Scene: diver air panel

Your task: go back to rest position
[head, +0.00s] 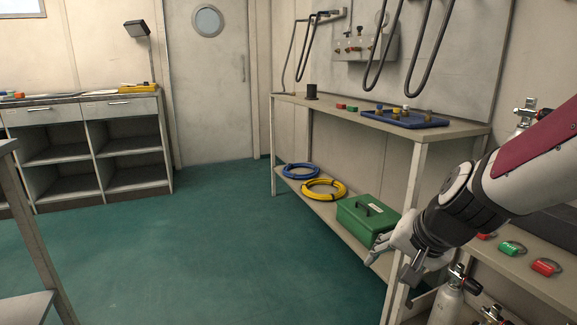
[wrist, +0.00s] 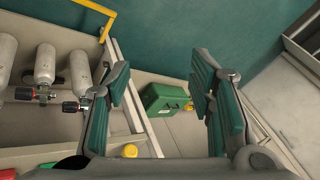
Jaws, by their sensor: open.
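My gripper (head: 394,262) is at the right of the head view, at the end of my arm, in front of the panel bench. In the wrist view my gripper (wrist: 162,98) has its two fingers wide apart, with nothing between them but the view of the floor and shelf beyond. It is open and empty. A green case (head: 367,218) on the bench's lower shelf lies behind it in the head view. The case (wrist: 166,98) also shows between the fingers in the wrist view, farther off and apart from them.
The bench (head: 455,130) carries a blue tray (head: 403,118) with fittings. Hoses, one yellow (head: 324,189), lie on its lower shelf. Red and green tags (head: 545,267) lie on a nearer surface at right, close to my arm. Gas cylinders (head: 447,305) stand below. The green floor (head: 200,240) is clear.

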